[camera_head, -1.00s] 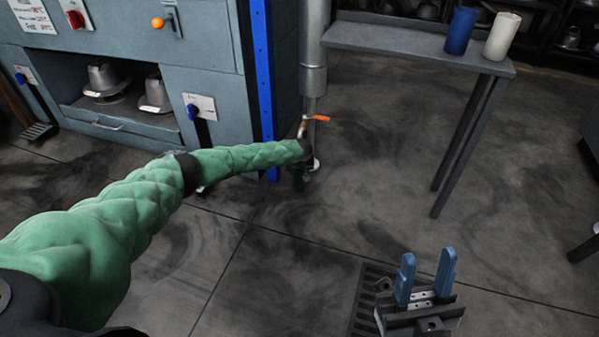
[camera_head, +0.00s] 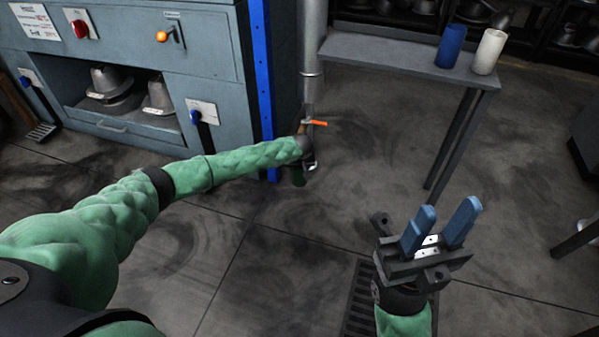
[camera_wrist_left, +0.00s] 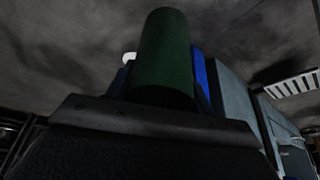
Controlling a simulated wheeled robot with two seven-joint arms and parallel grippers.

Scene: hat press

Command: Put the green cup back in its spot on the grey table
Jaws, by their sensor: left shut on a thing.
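The green cup (camera_head: 299,176) is a small dark green shape at the end of my left arm in the head view. It fills the upper middle of the left wrist view (camera_wrist_left: 165,60). My left gripper (camera_head: 303,167) is shut on it in front of the pipe, and its fingers are mostly hidden. The grey table (camera_head: 390,58) stands at the upper right, well apart from the cup. Its left part is bare. My right gripper (camera_head: 448,212) is open and empty, its two blue fingers apart above the floor at the lower right.
A blue cup (camera_head: 451,46) and a white cup (camera_head: 488,52) stand at the table's right end. A vertical pipe (camera_head: 312,55) with an orange-handled valve (camera_head: 316,123) stands left of the table, beside the blue-grey machine (camera_head: 205,80). Open floor lies below the table.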

